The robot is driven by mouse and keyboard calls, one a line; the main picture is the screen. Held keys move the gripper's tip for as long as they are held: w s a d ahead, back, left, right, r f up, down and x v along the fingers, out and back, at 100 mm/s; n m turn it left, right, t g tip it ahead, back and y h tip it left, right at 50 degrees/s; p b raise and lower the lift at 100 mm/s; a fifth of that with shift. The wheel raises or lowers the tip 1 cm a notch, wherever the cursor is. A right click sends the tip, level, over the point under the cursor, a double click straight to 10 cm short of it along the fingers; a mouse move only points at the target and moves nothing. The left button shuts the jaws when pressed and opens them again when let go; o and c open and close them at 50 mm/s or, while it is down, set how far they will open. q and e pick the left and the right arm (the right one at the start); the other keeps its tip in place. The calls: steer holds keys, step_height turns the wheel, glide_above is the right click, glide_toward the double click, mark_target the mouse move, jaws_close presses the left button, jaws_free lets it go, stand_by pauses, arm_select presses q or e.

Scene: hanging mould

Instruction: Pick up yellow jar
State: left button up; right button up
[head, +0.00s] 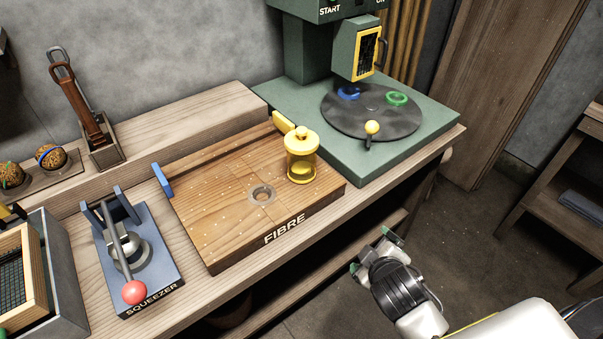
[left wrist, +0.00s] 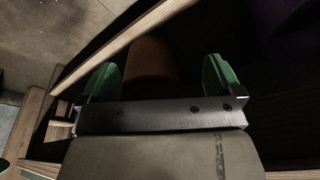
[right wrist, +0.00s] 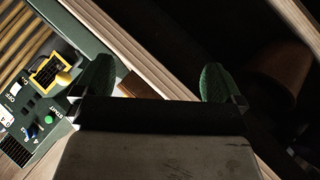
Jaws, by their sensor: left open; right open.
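The yellow jar (head: 301,165) stands upright on the right part of the wooden board marked FIBRE (head: 220,225) in the head view. It has a yellow lid with a round knob, and its body looks see-through. My right gripper (head: 373,252) is open and empty in front of the bench, to the lower right of the jar and apart from it. Its green-padded fingers also show in the right wrist view (right wrist: 155,82). My left gripper (left wrist: 160,80) is open and empty in the left wrist view and out of the head view. Neither wrist view shows the jar.
A green machine with a dark turntable (head: 372,110) stands right of the board. A squeezer (head: 140,255) with a red-knobbed lever stands left. A yellow block (head: 283,122) sits behind the jar. The bench's front edge lies between my right gripper and the jar.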

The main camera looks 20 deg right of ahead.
steer(key=w+d+r+n+t, duration=0.2)
steer(key=w+r+n+t, duration=0.4)
steer(key=w+r, duration=0.1)
steer(key=n+g+y, duration=0.3)
steer(key=n+y, duration=1.2)
steer(key=n, duration=1.6)
glide_toward(314, 162)
steer(key=x, duration=0.8)
steer(key=shift+w+d, duration=0.1)
steer(key=shift+p+x, duration=0.35)
steer(key=shift+x, duration=2.3)
arm_select(q)
steer(key=s+f, duration=0.4)
steer(key=f, duration=0.4)
steer(key=s+a+f+g, duration=0.1)
steer(key=s+f, duration=0.2)
steer(key=f, duration=0.6)
steer(key=s+f, duration=0.4)
steer(key=f, duration=0.5)
steer(key=shift+s+a+g, duration=0.3)
steer(key=shift+s+a, duration=0.05)
steer(key=shift+a, duration=0.05)
arm_select(e)
steer(key=shift+r, duration=0.1)
steer(key=c, duration=1.2)
steer(key=shift+r, duration=0.1)
